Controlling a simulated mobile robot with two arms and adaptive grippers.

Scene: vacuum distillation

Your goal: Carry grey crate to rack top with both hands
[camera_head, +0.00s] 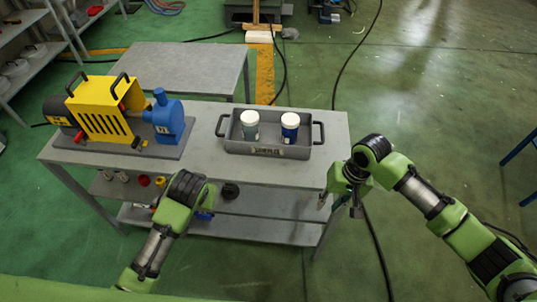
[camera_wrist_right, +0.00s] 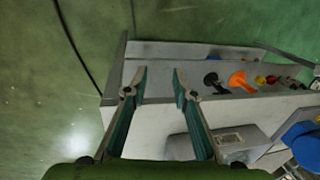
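The grey crate (camera_head: 284,152) stands on the top of a grey metal bench. It has a black handle at each end, a label on its front, and two white-capped jars inside. Its side and label also show in the right wrist view (camera_wrist_right: 205,146). My right gripper (camera_head: 342,202) hangs off the bench's right end, apart from the crate. In the right wrist view its two fingers (camera_wrist_right: 160,80) are spread, with nothing between them. My left arm is in front of the bench; its wrist hides the left gripper's fingers, so their state is unclear.
A yellow and blue pump (camera_head: 105,110) stands on the bench (camera_head: 215,172) left of the crate. Small parts lie on its lower shelf. A bare grey table (camera_head: 185,65) is behind. Shelves (camera_head: 35,65) stand at the far left. Cables cross the open green floor at right.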

